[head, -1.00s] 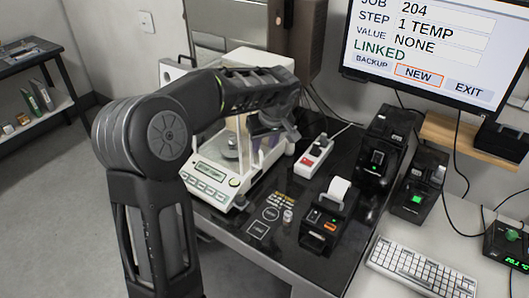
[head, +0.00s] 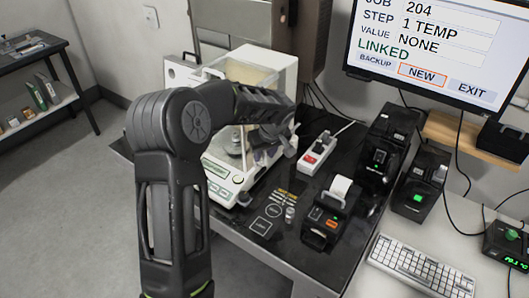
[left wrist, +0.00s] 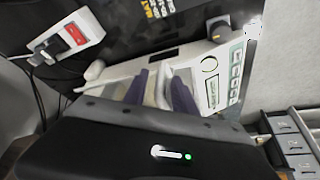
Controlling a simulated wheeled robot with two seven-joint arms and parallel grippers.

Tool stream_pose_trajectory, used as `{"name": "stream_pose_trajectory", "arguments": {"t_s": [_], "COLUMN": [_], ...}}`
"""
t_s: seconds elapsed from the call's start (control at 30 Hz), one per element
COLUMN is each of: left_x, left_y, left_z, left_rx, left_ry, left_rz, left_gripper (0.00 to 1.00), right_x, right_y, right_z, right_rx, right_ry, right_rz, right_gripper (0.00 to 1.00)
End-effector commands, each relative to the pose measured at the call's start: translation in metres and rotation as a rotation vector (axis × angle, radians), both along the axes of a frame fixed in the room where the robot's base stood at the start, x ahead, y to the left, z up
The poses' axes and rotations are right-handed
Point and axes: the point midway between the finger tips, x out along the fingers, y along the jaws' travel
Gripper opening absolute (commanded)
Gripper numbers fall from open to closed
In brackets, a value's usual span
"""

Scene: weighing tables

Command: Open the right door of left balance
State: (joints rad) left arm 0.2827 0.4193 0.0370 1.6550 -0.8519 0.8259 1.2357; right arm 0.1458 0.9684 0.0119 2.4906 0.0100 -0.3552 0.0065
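The left balance (head: 224,180) is white with a glass draft shield and a front keypad, and stands on the black table. In the left wrist view the balance (left wrist: 228,62) shows its display and buttons. My left gripper (head: 262,150) is at the right side of the balance, partly hidden by my own arm. In the left wrist view my left gripper (left wrist: 160,88) has its two fingers apart, with a pale part of the balance showing between them. The right door is mostly hidden by my arm, and I cannot tell whether the fingers touch it. My right gripper is out of view.
A power strip (head: 318,154) with a red switch lies right of the balance. Black devices (head: 388,145), a keyboard (head: 421,269) and a monitor (head: 440,50) are further right.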

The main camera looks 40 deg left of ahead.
Motion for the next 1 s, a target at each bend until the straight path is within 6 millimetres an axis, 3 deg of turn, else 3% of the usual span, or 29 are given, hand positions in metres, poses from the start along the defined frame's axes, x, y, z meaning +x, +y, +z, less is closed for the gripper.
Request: {"name": "stream_pose_trajectory", "arguments": {"t_s": [0.1, 0.5, 1.0], "left_x": [0.0001, 0.0001, 0.0002], "left_y": [-0.0001, -0.0003, -0.0005], "left_z": [0.0001, 0.0005, 0.0007], "left_rx": [0.000, 0.000, 0.000], "left_ry": [0.000, 0.000, 0.000], "left_rz": [0.000, 0.000, -0.001], "left_gripper": [0.32, 0.00, 0.00], "right_x": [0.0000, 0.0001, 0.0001], "right_y": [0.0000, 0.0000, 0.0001], "right_z": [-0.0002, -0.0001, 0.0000], "right_rx": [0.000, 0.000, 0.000], "right_ry": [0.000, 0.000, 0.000], "right_rz": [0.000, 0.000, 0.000], "right_gripper": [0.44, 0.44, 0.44]}}
